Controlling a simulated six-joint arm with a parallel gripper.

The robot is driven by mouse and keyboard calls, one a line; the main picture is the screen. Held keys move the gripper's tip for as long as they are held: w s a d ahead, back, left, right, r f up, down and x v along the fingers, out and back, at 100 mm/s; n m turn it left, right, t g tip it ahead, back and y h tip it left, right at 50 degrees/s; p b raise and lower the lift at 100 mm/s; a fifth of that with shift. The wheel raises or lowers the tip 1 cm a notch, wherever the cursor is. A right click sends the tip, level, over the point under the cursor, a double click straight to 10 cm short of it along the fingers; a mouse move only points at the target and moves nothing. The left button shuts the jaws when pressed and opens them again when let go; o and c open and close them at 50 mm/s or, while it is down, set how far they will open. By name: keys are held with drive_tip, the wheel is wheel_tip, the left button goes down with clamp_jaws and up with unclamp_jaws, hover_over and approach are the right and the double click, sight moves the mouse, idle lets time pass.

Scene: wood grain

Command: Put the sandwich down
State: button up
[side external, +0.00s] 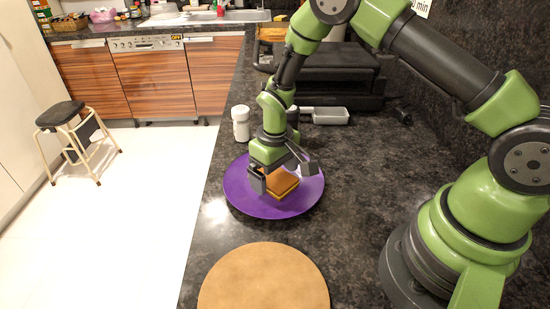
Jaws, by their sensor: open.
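The sandwich (282,184), brown on top with a yellow layer at its edge, is at the purple plate (240,200) on the dark counter. My gripper (285,177) is right above the plate, pointing down, with its jaws open on either side of the sandwich. Part of the sandwich is hidden behind the near finger. I cannot tell whether the sandwich rests fully on the plate or whether a finger touches it.
A round wooden board (264,280) lies on the counter in front of the plate. The counter's left edge drops to the floor.

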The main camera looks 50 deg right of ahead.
wheel_tip(320, 180, up, 12)
wheel_tip(320, 180, up, 13)
drive_tip(key=m+t+y, duration=0.1)
drive_tip(key=m+t, duration=0.1)
drive_tip(key=t, duration=0.1)
hover_over(275, 177)
drive_tip(key=s, duration=0.7)
drive_tip(key=s+r+m+t+y, duration=0.1)
drive_tip(key=s+r+t, duration=0.3)
drive_tip(key=s, duration=0.8)
drive_tip(key=shift+s+a+r+m, duration=0.25)
drive_tip(key=shift+s+m, duration=0.05)
drive_tip(key=shift+m, duration=0.2)
